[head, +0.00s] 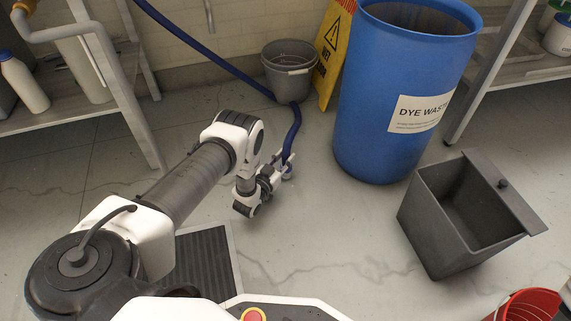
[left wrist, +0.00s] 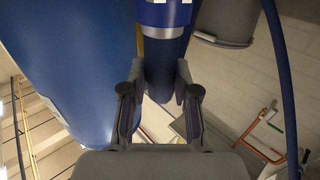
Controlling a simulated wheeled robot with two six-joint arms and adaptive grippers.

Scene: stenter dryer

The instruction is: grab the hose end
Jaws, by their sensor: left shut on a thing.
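The blue hose (head: 215,62) comes down from the upper left, passes the grey bucket and bends down to its end at my left gripper (head: 278,174). In the left wrist view the hose end (left wrist: 163,45) is a thick blue cylinder with a pale band and a small white mark. My left gripper (left wrist: 160,85) is shut on it, with one finger on each side. The hose end is small and partly hidden by the gripper in the head view. My right gripper is not in view.
The blue dye waste barrel (head: 400,90) stands just right of the gripper. Behind are a grey bucket (head: 289,70) and a yellow wet floor sign (head: 333,45). A grey bin (head: 440,225) and red bucket (head: 528,305) stand at right. A shelf (head: 60,116) is at left.

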